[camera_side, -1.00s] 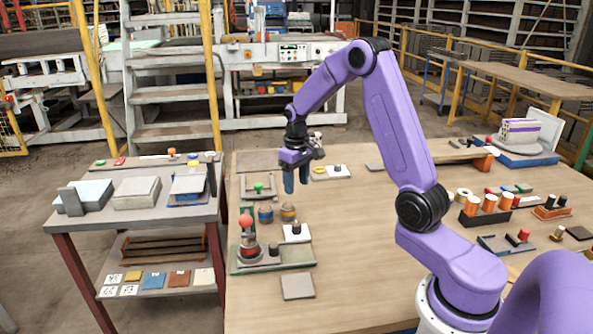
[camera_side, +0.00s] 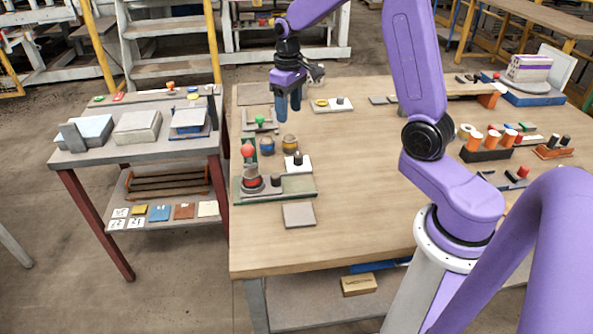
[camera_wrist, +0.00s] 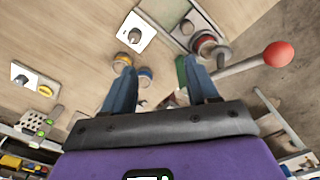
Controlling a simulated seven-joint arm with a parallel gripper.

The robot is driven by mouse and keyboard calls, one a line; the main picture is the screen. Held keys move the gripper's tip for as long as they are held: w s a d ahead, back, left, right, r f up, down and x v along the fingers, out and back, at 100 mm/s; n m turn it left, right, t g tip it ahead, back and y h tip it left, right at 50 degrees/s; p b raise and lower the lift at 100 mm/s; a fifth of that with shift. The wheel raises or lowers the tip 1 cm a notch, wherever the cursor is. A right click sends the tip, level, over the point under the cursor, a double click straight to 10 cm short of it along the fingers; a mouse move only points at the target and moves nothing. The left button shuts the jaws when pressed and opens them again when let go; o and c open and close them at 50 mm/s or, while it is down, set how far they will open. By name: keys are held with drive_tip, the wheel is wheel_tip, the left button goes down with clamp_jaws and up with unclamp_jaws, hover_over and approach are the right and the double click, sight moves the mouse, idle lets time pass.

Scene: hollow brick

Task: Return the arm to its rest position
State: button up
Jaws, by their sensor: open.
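My gripper (camera_side: 288,106) is the blue-fingered end of my purple arm, hanging above the back left part of the wooden table. Its two blue fingers are apart in the wrist view (camera_wrist: 166,92), with nothing held between them. Two small round pots, one blue-banded (camera_side: 267,146) and one yellow-banded (camera_side: 290,144), stand on the table below and in front of it. A red-knobbed lever (camera_side: 248,152) rises from a green-edged base (camera_side: 300,186) at the table's left edge. The red knob shows large in the wrist view (camera_wrist: 278,54).
A white plate with a black knob (camera_side: 298,162) and a flat grey square (camera_side: 298,214) lie near the left edge. A dark rack with orange cylinders (camera_side: 487,152) stands at the right. The table's middle (camera_side: 360,150) is clear. A side bench (camera_side: 140,148) stands left.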

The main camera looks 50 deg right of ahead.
drive_tip(key=s+a+r+n, duration=0.3)
drive_tip(key=s+a+n, duration=0.3)
drive_tip(key=s+a, duration=0.7)
drive_tip(key=s+a+n, duration=0.1)
drive_tip(key=s+n, duration=0.4)
drive_tip(key=s, duration=1.2)
drive_tip(key=shift+s+a+f+n, duration=0.15)
drive_tip(key=shift+s+f+n, duration=0.15)
